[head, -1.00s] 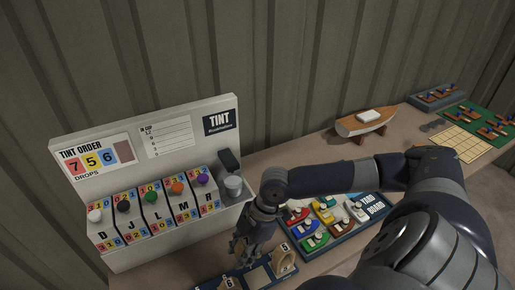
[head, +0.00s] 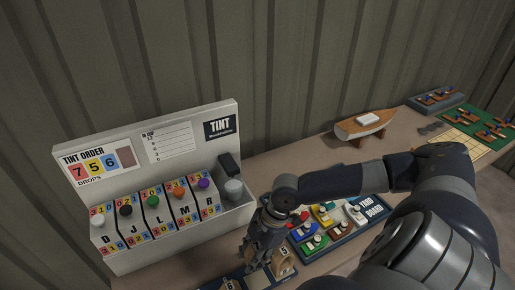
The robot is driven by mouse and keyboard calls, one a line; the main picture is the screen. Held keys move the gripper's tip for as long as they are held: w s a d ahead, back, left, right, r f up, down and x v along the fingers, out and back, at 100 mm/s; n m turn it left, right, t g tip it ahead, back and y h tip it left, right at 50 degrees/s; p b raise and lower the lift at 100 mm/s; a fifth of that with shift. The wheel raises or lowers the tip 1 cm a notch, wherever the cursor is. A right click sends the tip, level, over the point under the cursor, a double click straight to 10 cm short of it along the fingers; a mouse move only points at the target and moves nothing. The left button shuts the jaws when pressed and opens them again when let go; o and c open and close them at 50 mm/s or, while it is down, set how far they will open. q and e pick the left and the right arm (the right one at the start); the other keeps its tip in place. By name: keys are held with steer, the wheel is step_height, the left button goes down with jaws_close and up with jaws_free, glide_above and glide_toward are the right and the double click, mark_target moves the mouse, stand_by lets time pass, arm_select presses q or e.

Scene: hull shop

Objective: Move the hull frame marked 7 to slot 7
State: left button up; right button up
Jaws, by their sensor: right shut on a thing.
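My right gripper (head: 258,262) reaches down over the dark slotted rack (head: 232,281) at the bottom edge of the head view. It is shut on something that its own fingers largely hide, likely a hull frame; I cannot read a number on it. A pale wooden hull frame (head: 284,264) shows just right of the fingers, at the rack's right end. I cannot tell if the fingers touch this one. The rack is cut off by the picture's lower edge, and I cannot make out slot 7. My left gripper is out of view.
The white tint stand (head: 150,160) with several coloured knobs stands left of my gripper. The yard board (head: 335,228) with toy boats lies close on the right, partly behind my arm. A model hull (head: 363,124) and a green board (head: 485,125) lie farther back.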

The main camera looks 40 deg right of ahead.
steer(key=shift+f, duration=0.1)
steer(key=shift+f+b, duration=3.25)
steer(key=shift+f, duration=2.5)
steer(key=shift+f, duration=0.1)
steer(key=shift+f+b, duration=0.75)
steer(key=shift+f, duration=0.35)
steer(key=shift+f, duration=0.1)
steer(key=o, duration=1.2)
steer(key=shift+s, duration=0.1)
